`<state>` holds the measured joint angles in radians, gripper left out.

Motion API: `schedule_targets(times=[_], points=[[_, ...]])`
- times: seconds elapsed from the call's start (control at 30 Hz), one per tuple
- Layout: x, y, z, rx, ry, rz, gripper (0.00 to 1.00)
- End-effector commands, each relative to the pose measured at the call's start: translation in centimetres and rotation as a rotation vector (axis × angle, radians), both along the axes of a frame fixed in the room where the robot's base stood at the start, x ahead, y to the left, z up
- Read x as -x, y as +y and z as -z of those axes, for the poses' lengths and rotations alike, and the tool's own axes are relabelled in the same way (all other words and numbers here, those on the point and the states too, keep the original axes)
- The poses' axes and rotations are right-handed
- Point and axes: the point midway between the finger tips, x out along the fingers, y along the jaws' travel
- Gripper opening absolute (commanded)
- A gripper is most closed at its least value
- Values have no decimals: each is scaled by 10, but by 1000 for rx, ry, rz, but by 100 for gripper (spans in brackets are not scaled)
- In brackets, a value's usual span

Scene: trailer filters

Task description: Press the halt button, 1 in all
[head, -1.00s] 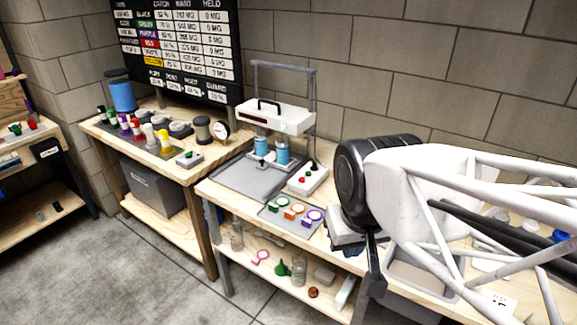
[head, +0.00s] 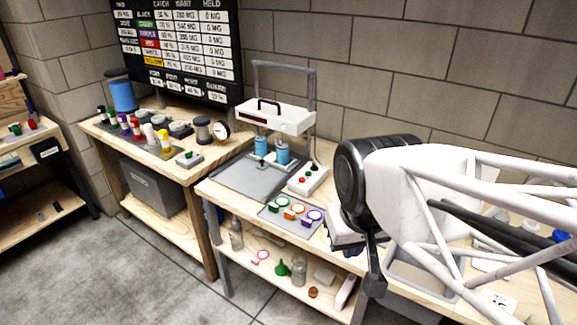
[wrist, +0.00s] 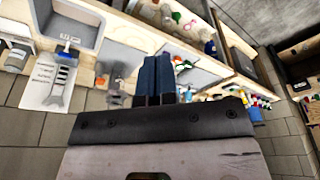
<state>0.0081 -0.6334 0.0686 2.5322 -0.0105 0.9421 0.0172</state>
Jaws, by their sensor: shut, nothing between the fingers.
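A white control box (head: 308,179) stands on the middle bench beside the press. It carries a red button (head: 302,180) and a green one; no halt label is readable. My gripper shows in the wrist view (wrist: 155,68) with its two dark blue fingers together and nothing between them. In the head view my arm is at the right, over the bench and right of the control box; my fingertips cannot be made out clearly there. The gripper is apart from the box.
A white press head (head: 276,117) on a grey frame stands behind the box, above blue cylinders. A mat (head: 268,222) with green, orange and purple rings lies in front. A smaller grey box (head: 189,158) with a green button sits on the left bench. A grey bin (head: 408,280) is under my arm.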

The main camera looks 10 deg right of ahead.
Motion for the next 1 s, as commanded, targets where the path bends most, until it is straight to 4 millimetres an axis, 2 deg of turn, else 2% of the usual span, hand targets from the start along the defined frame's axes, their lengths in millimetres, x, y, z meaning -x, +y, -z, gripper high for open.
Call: schedule_targets(times=[0.37, 0.57, 0.77, 1.0], points=[[0, 0, 0, 0, 0, 0, 0], [-8, 2, -2, -14, -3, -2, 0], [-35, 8, -6, -59, -13, -10, 0], [-91, 17, -12, -149, -44, -17, 0]])
